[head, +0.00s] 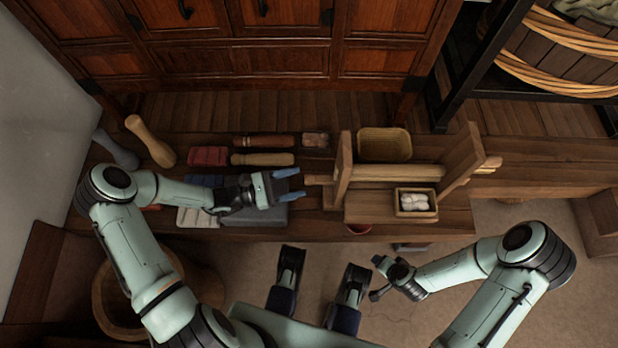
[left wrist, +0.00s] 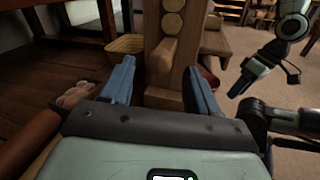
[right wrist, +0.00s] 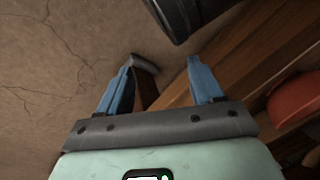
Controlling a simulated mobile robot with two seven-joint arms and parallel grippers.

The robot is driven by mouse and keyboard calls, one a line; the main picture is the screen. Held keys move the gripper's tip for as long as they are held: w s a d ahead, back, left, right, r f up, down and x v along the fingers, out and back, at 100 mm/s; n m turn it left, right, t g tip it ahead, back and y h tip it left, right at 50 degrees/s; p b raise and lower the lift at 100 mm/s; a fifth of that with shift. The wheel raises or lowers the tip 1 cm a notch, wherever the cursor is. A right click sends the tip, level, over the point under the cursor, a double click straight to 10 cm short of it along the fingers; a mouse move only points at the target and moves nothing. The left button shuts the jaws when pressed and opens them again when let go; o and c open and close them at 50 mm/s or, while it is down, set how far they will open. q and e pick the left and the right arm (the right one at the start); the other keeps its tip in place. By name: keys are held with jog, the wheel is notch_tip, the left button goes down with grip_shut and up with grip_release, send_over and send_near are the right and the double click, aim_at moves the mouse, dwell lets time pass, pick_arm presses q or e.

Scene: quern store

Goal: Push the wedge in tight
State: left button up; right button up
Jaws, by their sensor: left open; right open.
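A wooden frame with a left upright (head: 345,170) and a slanting right piece (head: 468,158), joined by a horizontal bar (head: 395,172), stands on the low bench. A short light wooden end, seemingly the wedge (head: 318,180), sticks out left of the upright; its depth is unclear. My left gripper (head: 288,185) is open and empty, its blue fingers pointing right towards that end, a little apart from it. In the left wrist view the upright (left wrist: 188,50) shows beyond the open fingers. My right gripper (head: 378,278) is open and empty, low in front of the bench.
On the bench lie a light wooden roller (head: 262,159), red cloth (head: 208,156) and a club-shaped wooden piece (head: 150,141). A yellow basket (head: 384,144) stands behind the bar; a small box (head: 416,204) with white contents stands before it. Cabinets (head: 240,40) close off the back.

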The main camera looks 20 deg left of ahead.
aim_at(313, 181)
pick_arm(q)
jog(key=shift+b+x, duration=0.4)
jog(key=shift+x, duration=2)
pick_arm(e)
jog(key=shift+s+d+f+g, duration=0.1)
jog(key=shift+s+f+g, duration=0.3)
jog(key=shift+s+f, duration=0.65)
jog(key=shift+r, duration=0.1)
pick_arm(q)
grip_shut()
jog(key=shift+s+p+x, duration=0.25)
jog(key=shift+p+x, duration=0.55)
jog(key=shift+x, duration=0.75)
jog(key=shift+d, duration=0.15)
pick_arm(e)
jog(key=r, duration=0.1)
jog(key=w, duration=0.1)
jog(key=w+r+t, duration=0.1)
jog(key=shift+w+a+r, duration=0.25)
jog(key=shift+r, duration=0.1)
pick_arm(q)
jog(key=shift+c, duration=0.3)
grip_release()
jog(key=shift+o, duration=0.3)
jog(key=shift+d, duration=0.1)
jog(key=shift+s, duration=0.1)
